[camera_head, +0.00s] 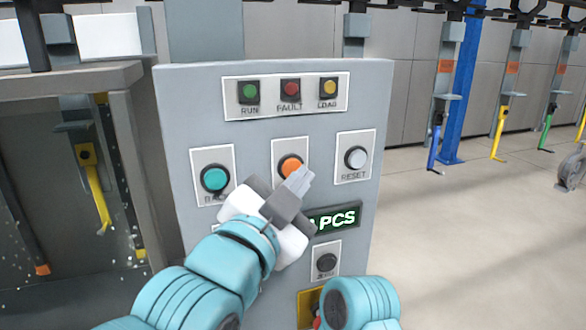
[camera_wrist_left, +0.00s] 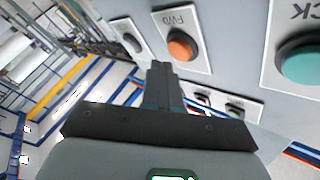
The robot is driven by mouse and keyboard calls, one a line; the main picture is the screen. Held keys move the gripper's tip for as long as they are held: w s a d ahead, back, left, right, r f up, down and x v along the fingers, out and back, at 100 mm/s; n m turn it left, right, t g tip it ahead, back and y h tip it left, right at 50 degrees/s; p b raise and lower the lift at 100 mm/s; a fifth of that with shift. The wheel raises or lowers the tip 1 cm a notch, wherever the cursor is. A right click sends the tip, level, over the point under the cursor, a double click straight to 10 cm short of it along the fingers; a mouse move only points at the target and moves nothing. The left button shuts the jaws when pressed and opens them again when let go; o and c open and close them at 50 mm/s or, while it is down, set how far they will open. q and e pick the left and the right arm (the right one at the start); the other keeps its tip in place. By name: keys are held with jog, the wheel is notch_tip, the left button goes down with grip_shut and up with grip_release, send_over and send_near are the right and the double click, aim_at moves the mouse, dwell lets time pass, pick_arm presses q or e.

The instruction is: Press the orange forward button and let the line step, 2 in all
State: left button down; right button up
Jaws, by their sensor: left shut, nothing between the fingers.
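The orange forward button (camera_head: 290,165) sits in a white plate in the middle of the grey control panel (camera_head: 215,100). It also shows in the left wrist view (camera_wrist_left: 181,45), under a label reading FWD upside down. My left gripper (camera_head: 301,178) is shut and empty, its fingertips just in front of the button's lower right in the head view. In the left wrist view the closed fingers (camera_wrist_left: 161,70) end close beside the button with its face uncovered. I cannot tell if they touch. A green display (camera_head: 335,219) reads PCS, its digit partly hidden. My right gripper is out of view.
The teal back button (camera_head: 214,179) is left of the orange one and the white reset button (camera_head: 356,158) right. A dark knob (camera_head: 326,263) is below. RUN, FAULT and LOAD lamps sit above. Hooks with coloured parts, including a yellow one (camera_head: 499,132), hang behind right.

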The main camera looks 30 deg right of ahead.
pick_arm(q)
jog(key=shift+w, duration=0.1)
dwell(0.6)
jog(key=shift+w+d, duration=0.1)
jog(key=shift+w, duration=0.25)
